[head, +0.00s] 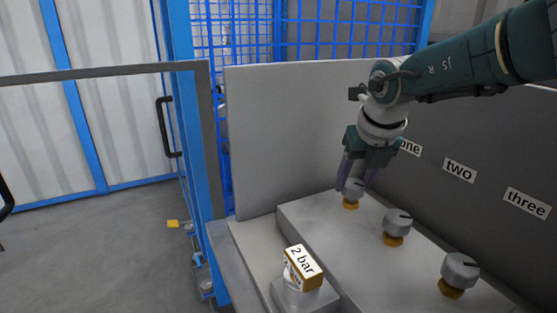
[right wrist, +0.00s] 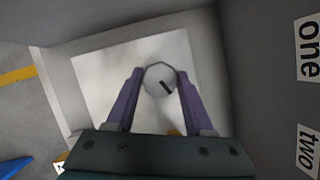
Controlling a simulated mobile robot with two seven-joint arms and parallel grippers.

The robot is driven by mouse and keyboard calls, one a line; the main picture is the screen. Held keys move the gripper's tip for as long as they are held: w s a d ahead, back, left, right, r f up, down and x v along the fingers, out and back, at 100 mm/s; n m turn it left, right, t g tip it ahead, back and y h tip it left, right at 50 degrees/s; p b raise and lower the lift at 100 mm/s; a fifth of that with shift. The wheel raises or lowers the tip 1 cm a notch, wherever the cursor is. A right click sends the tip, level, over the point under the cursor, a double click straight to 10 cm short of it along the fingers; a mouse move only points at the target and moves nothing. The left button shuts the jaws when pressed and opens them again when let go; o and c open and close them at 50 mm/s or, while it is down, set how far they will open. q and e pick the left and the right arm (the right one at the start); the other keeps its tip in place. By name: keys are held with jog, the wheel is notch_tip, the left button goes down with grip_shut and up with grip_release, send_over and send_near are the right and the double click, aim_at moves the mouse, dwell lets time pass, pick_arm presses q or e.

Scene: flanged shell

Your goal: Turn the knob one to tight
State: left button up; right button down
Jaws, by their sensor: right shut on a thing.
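Knob one (head: 352,191) is a grey round cap on a brass base, at the far end of a row of three knobs on a light ledge. Its label "one" (head: 410,147) is on the dark wall behind, partly covered by my arm. My right gripper (head: 354,184) is shut on knob one from above. In the right wrist view the fingers press on both sides of the round cap (right wrist: 160,78), and its dark pointer mark runs toward the lower right. My left gripper is not in view.
Knob two (head: 397,222) and knob three (head: 460,268) stand nearer on the same ledge, with free room between them. A block marked "2 bar" (head: 303,268) stands on the lower step. A pale panel (head: 290,140) rises close behind knob one.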

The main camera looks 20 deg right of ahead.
jog(key=m+h+b, duration=0.1)
jog(key=m, duration=0.1)
jog(key=shift+a+f+m, duration=0.1)
jog(key=shift+m, duration=0.2)
jog(key=shift+m+g+h+b, duration=0.3)
jog(key=shift+m+h+b, duration=0.1)
jog(key=shift+m+b, duration=1)
jog(key=shift+c, duration=1.4)
grip_release()
